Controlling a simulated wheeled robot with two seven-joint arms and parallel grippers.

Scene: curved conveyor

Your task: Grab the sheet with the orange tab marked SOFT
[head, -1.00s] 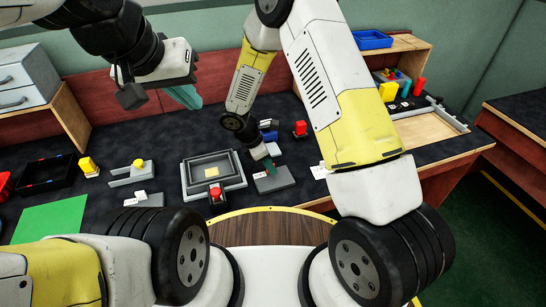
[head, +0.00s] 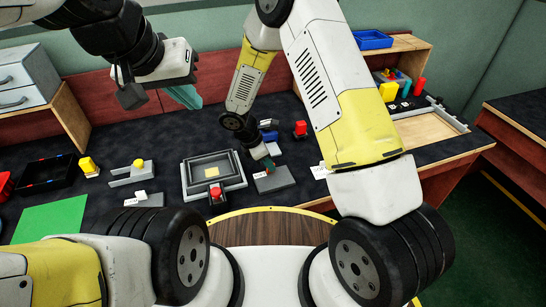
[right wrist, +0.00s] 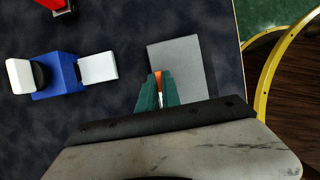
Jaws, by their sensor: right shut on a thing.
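The grey sheet (head: 281,179) lies flat on the dark table right of the framed tray in the head view, and it also shows in the right wrist view (right wrist: 190,60). A small orange tab (right wrist: 158,77) stands at its near left part. My right gripper (right wrist: 158,93) is shut on this tab, its green fingers at either side. The gripper also shows in the head view (head: 268,164). No lettering is legible on the tab. My left gripper (head: 184,97) hangs high above the table at upper left; its finger gap is hidden.
The framed tray (head: 240,183) stands left of the sheet, with a red-topped block (head: 217,194) before it. A blue block (right wrist: 55,78) with white ends lies left of the sheet in the wrist view. A green mat (head: 48,220) lies far left.

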